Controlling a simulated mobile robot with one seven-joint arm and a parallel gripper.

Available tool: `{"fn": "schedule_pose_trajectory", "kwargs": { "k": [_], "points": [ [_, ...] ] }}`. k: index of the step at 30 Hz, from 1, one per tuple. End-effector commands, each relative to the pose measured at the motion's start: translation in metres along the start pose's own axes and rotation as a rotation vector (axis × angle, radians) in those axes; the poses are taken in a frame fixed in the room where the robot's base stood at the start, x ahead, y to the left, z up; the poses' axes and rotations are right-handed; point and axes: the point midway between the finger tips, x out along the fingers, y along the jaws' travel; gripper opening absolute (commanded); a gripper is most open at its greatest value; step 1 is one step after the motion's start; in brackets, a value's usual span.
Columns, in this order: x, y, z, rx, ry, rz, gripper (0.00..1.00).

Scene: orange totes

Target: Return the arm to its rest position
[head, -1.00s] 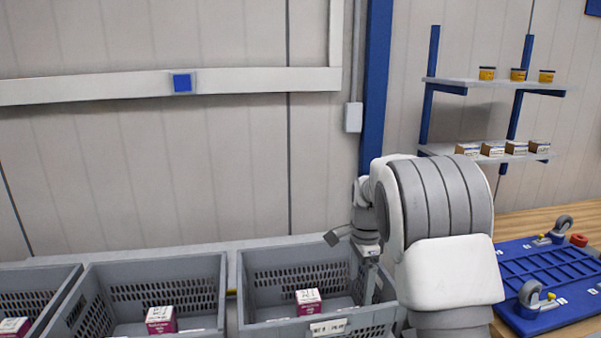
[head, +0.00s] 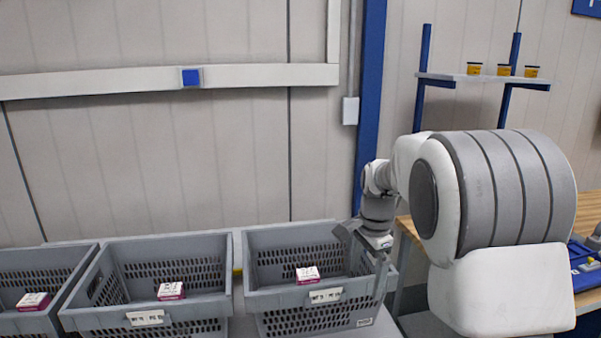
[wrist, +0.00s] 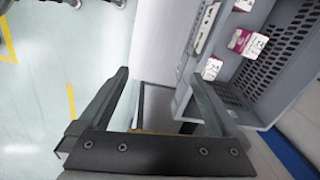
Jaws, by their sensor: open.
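My arm reaches in from the right of the head view. My gripper (head: 381,284) points down at the right end of the right grey tote (head: 372,310); in that view its fingers overlap the tote's edge. In the wrist view my gripper (wrist: 158,77) has its two dark fingers wide apart with nothing between them. The tote's wall (wrist: 205,105) shows close by the right finger; I cannot tell whether they touch.
The middle tote (head: 100,320) and left tote (head: 60,300) each hold a similar box. A wooden bench (head: 590,207) with a blue tray (head: 583,268) stands right, partly behind my arm. Pale floor (wrist: 60,110) lies left in the wrist view.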

Motion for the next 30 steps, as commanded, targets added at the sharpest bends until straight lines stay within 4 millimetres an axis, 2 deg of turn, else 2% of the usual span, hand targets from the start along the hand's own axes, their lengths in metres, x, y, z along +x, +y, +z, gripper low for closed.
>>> {"fn": "schedule_pose_trajectory", "kwargs": {
  "k": [9,15,22,30],
  "points": [
    [-0.044,0.069,0.028,-0.327,0.040,-0.120,0.98],
    [-0.057,0.119,0.049,-0.549,0.099,-0.180,0.98],
    [-0.054,0.178,0.073,-0.805,0.196,-0.228,0.98],
    [-0.031,0.237,0.096,-1.073,0.328,-0.242,0.98]
  ]
}}
